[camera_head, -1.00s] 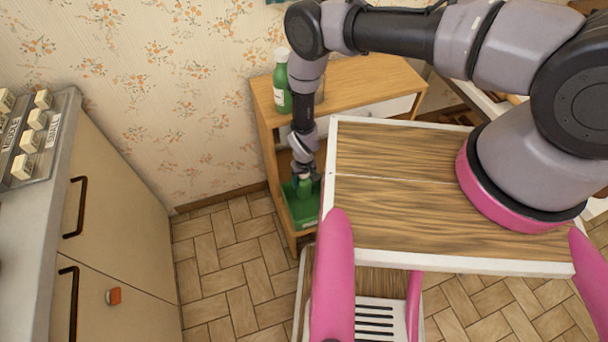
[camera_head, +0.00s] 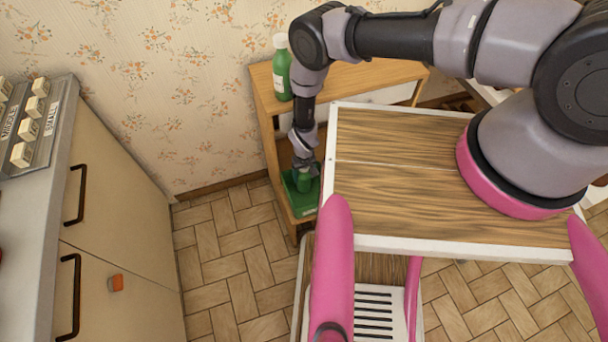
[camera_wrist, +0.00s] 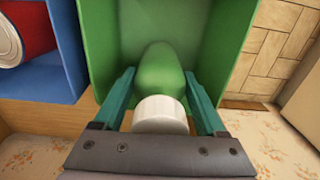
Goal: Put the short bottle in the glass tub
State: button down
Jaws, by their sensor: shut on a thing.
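The short green bottle (camera_wrist: 162,72) with a white cap is between the two teal fingers of my gripper (camera_wrist: 160,98), which is shut on it. The green tub (camera_wrist: 215,50), likely the glass tub, surrounds the bottle in the wrist view. In the head view my gripper (camera_head: 304,172) points down at the green tub (camera_head: 301,208) on the lower shelf, with the bottle (camera_head: 304,184) below the fingers. I cannot tell whether the bottle touches the tub floor.
A taller green bottle (camera_head: 282,70) stands on the wooden shelf unit (camera_head: 350,78). A blue tub (camera_wrist: 55,85) with a red can (camera_wrist: 28,28) sits beside the green tub. A cabinet (camera_head: 120,220) is at left; parquet floor (camera_head: 225,250) lies clear between.

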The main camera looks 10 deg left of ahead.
jog(key=shift+f, duration=0.45)
grip_release()
jog(key=shift+r, duration=1.5)
jog(key=shift+r, duration=3.95)
